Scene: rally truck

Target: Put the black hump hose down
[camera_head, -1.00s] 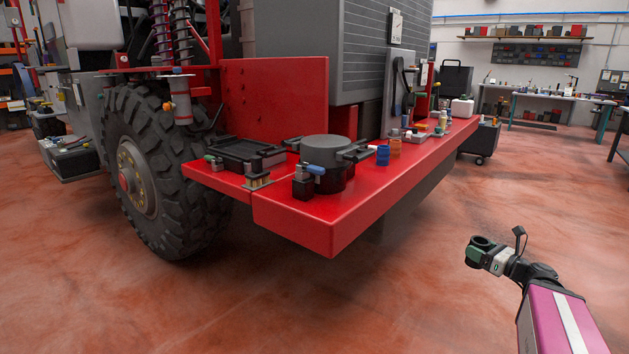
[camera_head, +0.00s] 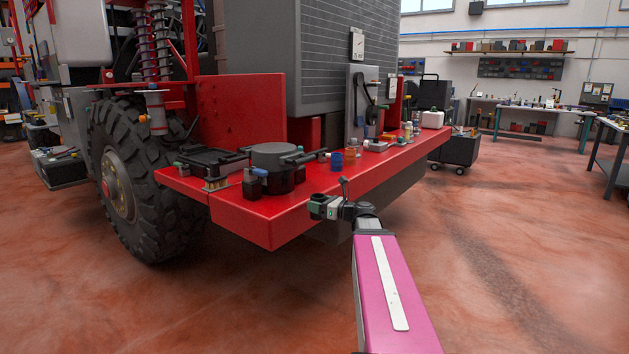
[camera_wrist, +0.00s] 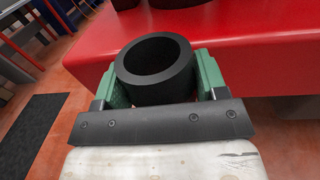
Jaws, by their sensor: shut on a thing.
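My gripper (camera_head: 322,207) is shut on the black hump hose (camera_wrist: 154,62), a short black tube gripped between two green fingers in the wrist view. The hose's round open end faces the wrist camera, and its far end is hidden. In the head view my gripper is in front of the long side of the red truck shelf (camera_head: 262,219). The hose is small and hard to make out there. In the wrist view the front face of the red shelf (camera_wrist: 235,60) lies just beyond the hose.
A black round pot-like part (camera_head: 273,165), a black tray (camera_head: 207,160), a blue cup (camera_head: 336,161) and an orange cup (camera_head: 350,156) stand on the shelf. A bare red strip runs along the shelf's front edge.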

